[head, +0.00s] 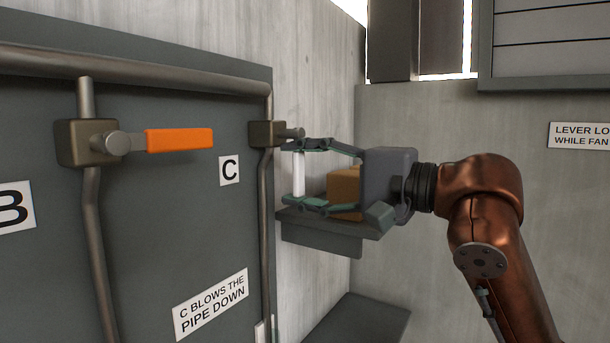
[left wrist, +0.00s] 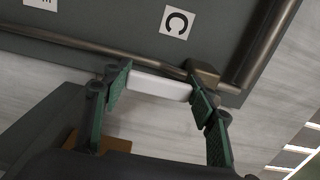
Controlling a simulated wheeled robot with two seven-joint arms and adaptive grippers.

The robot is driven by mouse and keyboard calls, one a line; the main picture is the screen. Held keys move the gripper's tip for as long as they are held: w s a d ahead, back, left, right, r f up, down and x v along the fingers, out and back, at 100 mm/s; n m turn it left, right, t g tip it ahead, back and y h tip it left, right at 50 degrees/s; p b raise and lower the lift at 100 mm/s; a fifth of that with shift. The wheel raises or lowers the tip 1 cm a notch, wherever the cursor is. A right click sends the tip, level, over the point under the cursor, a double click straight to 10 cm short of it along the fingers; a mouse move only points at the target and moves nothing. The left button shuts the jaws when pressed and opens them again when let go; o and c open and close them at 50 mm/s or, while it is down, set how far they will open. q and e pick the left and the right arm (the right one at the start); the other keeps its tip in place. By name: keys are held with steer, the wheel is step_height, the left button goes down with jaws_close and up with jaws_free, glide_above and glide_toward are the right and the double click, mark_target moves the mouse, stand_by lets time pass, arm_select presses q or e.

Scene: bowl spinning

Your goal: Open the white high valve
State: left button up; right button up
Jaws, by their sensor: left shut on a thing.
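The white valve lever (head: 298,174) hangs roughly upright, just right of the pipe, below a dark valve body (head: 266,134) on the right-hand pipe. My left gripper (head: 303,175) is shut on it, with one finger near the upper end and one near the lower end. In the left wrist view, the white lever (left wrist: 158,88) spans between the two green-padded fingers of my left gripper (left wrist: 160,97). The valve body (left wrist: 203,74) shows beside one finger. My right gripper is not in view.
An orange valve lever (head: 179,140) points right on the left pipe. A "C" label (head: 229,170) lies between the valves. A brown block (head: 344,190) sits on a grey shelf (head: 325,236) behind the gripper. A grey panel (head: 150,215) backs the pipes.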

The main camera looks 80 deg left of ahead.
arm_select(q)
steer(key=o, duration=1.7)
steer(key=shift+s+a, duration=0.15)
steer(key=shift+a, duration=0.1)
steer(key=shift+d, duration=0.2)
steer(key=v, duration=1.2)
steer(key=shift+r, duration=0.1)
